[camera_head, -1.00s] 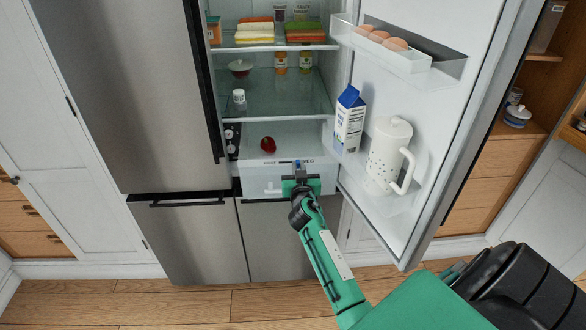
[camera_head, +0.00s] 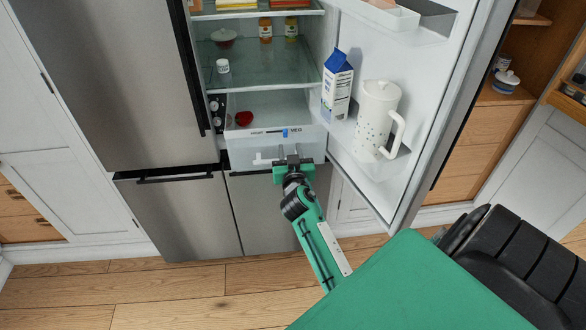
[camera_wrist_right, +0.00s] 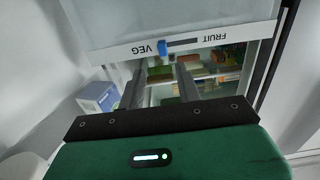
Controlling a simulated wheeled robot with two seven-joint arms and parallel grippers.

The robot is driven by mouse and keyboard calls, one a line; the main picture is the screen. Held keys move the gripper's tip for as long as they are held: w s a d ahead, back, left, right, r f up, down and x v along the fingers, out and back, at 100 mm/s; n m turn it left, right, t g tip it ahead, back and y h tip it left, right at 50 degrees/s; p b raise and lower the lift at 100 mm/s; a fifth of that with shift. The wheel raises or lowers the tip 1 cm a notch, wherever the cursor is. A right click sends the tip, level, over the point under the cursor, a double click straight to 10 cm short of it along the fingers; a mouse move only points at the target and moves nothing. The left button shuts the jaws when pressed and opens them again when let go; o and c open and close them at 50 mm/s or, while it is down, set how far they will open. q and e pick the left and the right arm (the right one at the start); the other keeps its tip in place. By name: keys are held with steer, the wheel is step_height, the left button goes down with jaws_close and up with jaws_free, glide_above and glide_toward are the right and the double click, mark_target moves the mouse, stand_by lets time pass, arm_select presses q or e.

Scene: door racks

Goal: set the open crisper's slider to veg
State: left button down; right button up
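The open crisper drawer (camera_head: 243,153) is pulled out below the fridge's glass shelves. Its blue slider knob (camera_head: 285,132) sits beside the VEG label, at the VEG end of its track. The right wrist view, upside down, also shows the knob (camera_wrist_right: 163,47) close to VEG and the bare track running toward FRUIT. My right gripper (camera_head: 292,160) is in front of the drawer face, below the slider. In the wrist view its two fingers (camera_wrist_right: 158,75) stand apart with nothing between them, clear of the knob. My left gripper is out of view.
A red item (camera_head: 243,118) lies in the crisper. The open fridge door on the right carries a milk carton (camera_head: 337,85) and a white pitcher (camera_head: 377,120). A closed lower drawer (camera_head: 180,215) and wooden floor (camera_head: 190,295) lie below.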

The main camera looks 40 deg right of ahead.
steer(key=b+v, duration=0.1)
steer(key=v, duration=0.6)
steer(key=shift+b, duration=0.35)
